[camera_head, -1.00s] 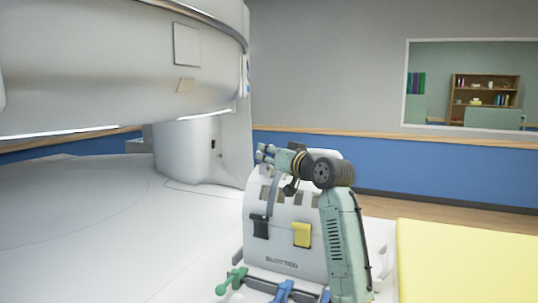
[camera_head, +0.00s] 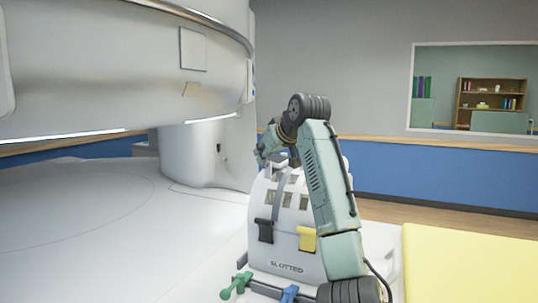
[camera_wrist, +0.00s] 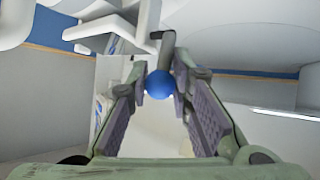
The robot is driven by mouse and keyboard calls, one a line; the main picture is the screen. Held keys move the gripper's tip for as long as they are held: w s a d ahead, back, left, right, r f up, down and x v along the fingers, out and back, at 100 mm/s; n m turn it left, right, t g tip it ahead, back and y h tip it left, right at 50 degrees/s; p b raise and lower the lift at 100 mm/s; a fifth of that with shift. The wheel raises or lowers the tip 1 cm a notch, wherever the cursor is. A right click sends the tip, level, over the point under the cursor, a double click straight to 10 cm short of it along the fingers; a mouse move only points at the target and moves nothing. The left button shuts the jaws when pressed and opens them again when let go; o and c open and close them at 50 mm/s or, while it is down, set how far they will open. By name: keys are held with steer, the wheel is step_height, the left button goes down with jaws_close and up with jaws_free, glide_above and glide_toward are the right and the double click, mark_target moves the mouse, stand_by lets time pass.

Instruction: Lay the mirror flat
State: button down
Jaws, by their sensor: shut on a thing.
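My gripper (camera_head: 268,150) is over the top of a white shell marked "SLOTTED" (camera_head: 292,268) in the head view. In the wrist view my gripper (camera_wrist: 158,90) has its purple-padded fingers closed around a blue ball knob (camera_wrist: 158,84). A dark grey bar (camera_wrist: 168,48) runs up from beside the knob. The knob is hidden in the head view. I cannot make out the mirror's face or its tilt in either view. My arm covers part of the shell's right side.
A large white magnet (camera_head: 90,70) overhangs the left, with its column (camera_head: 200,155) behind the shell. A black clip (camera_head: 264,230) and a yellow clip (camera_head: 307,238) sit on the shell front. Green (camera_head: 233,287) and blue (camera_head: 289,293) handles stand below. A yellow pad (camera_head: 465,262) lies right.

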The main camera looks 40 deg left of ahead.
steer(key=shift+s+a+h, duration=0.1)
steer(key=shift+a+h, duration=0.15)
steer(key=shift+h, duration=0.25)
steer(key=shift+n, duration=0.3)
steer(key=c, duration=1.4)
jaws_free()
steer(key=v, duration=1.2)
steer(key=shift+a+r, duration=0.1)
steer(key=shift+a, duration=0.05)
